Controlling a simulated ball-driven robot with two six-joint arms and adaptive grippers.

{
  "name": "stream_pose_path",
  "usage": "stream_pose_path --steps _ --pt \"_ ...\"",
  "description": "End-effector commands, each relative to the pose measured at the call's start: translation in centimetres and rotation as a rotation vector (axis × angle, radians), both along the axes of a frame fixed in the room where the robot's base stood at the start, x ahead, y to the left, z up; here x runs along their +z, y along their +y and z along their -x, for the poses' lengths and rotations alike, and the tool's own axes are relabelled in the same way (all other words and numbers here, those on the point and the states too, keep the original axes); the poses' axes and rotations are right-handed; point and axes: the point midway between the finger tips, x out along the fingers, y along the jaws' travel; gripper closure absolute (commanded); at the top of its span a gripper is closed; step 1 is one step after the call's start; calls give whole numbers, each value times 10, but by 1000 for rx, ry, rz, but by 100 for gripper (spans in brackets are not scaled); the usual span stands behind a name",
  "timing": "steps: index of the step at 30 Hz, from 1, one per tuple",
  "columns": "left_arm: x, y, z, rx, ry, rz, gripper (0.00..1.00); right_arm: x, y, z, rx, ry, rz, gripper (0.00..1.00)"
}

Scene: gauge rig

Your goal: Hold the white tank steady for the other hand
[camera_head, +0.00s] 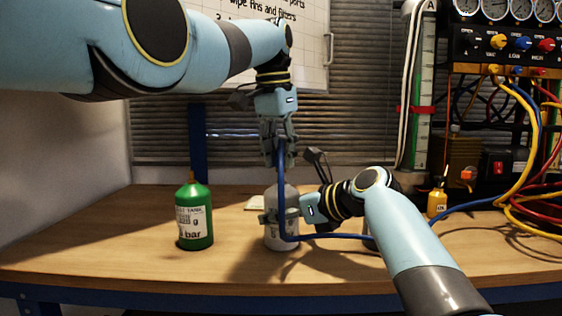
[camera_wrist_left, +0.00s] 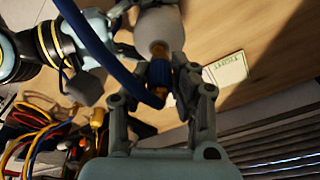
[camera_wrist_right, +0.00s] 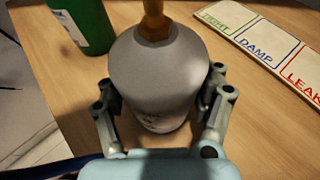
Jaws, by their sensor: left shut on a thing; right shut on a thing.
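The white tank (camera_head: 283,240) stands upright on the bench. My right gripper (camera_head: 284,213) is shut around its body from the right. In the right wrist view the fingers (camera_wrist_right: 165,100) press both sides of the tank (camera_wrist_right: 158,75), and a brass valve (camera_wrist_right: 154,22) tops it. My left gripper (camera_head: 280,158) points down above the tank, shut on the blue hose's end (camera_head: 281,150). In the left wrist view the blue collar (camera_wrist_left: 160,74) lies between the fingers (camera_wrist_left: 162,88), in line with the brass valve (camera_wrist_left: 158,48). I cannot tell whether they are joined.
A green tank (camera_head: 194,218) stands to the left. A card marked TIGHT, DAMP, LEAK (camera_wrist_right: 262,40) lies behind the white tank. A small yellow bottle (camera_head: 437,203), coloured hoses (camera_head: 530,180) and a gauge panel (camera_head: 507,42) are at right. The bench's front left is clear.

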Motion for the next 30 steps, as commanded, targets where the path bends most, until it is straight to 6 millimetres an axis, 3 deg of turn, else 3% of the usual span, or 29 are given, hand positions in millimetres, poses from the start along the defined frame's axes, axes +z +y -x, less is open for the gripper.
stream_pose_path --steps 18,29,30 --pt "33 0 0 0 2 1 100 0 0 0 0 0 1 76" --pt "36 0 1 0 2 1 100 0 0 0 0 1 1 76" --pt "36 0 1 0 2 1 100 0 0 0 0 1 1 28"
